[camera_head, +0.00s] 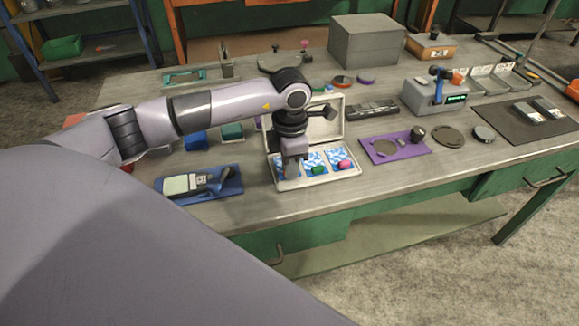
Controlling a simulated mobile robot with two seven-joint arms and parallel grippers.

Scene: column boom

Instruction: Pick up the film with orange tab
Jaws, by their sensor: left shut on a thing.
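An open cream case (318,181) stands near the front edge of the workbench, its lid raised at the back. It holds blue-and-white patterned films in a row: the middle one bears a green tab (318,169), the right one a pink tab (345,164). My left gripper (292,168) points down into the left compartment and is shut on the film there. Its fingers cover most of that film, and no orange tab shows. I cannot tell whether the film is lifted. My right gripper is not in view.
A blue tray with a device (183,184) lies left of the case. A purple plate (392,149) lies to its right. A grey block (366,40) stands at the back, and a grey instrument (424,95) stands right of centre. Bare bench lies in front of the purple plate.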

